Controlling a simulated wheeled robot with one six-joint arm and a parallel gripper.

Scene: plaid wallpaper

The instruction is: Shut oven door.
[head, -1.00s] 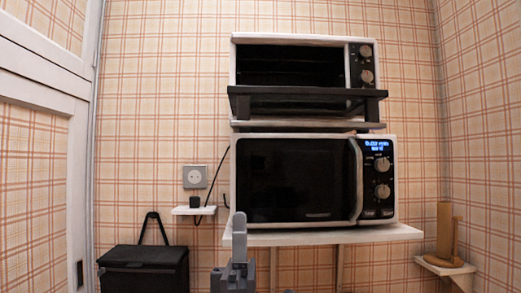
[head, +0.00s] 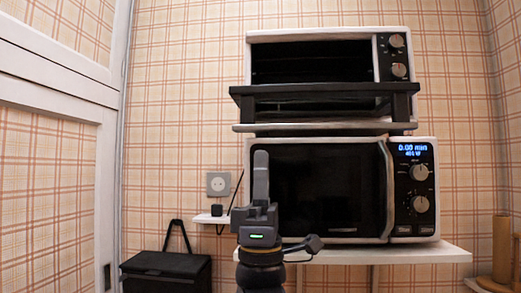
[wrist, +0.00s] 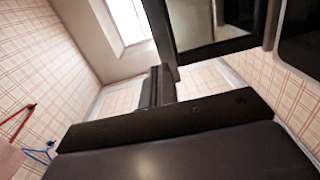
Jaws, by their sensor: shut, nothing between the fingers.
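The oven (head: 312,61) is the upper appliance, white with a dark interior and two knobs at its right. Its door (head: 325,90) is open, folded down toward me, seen nearly edge-on as a black bar below the opening. My gripper (head: 261,160) points up, shut and empty, in front of the microwave's left part and lower in the picture than the door. In the wrist view my gripper's fingers (wrist: 155,85) are together. A black-framed glass panel (wrist: 215,45), seemingly the oven door, shows beyond them at the upper right. I see no contact.
The microwave (head: 330,190) with a lit display stands on a white shelf (head: 400,254) below the oven. A wall socket (head: 218,184) and a black bag (head: 166,270) are at the left. A small shelf with a brown object (head: 502,250) is at the right.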

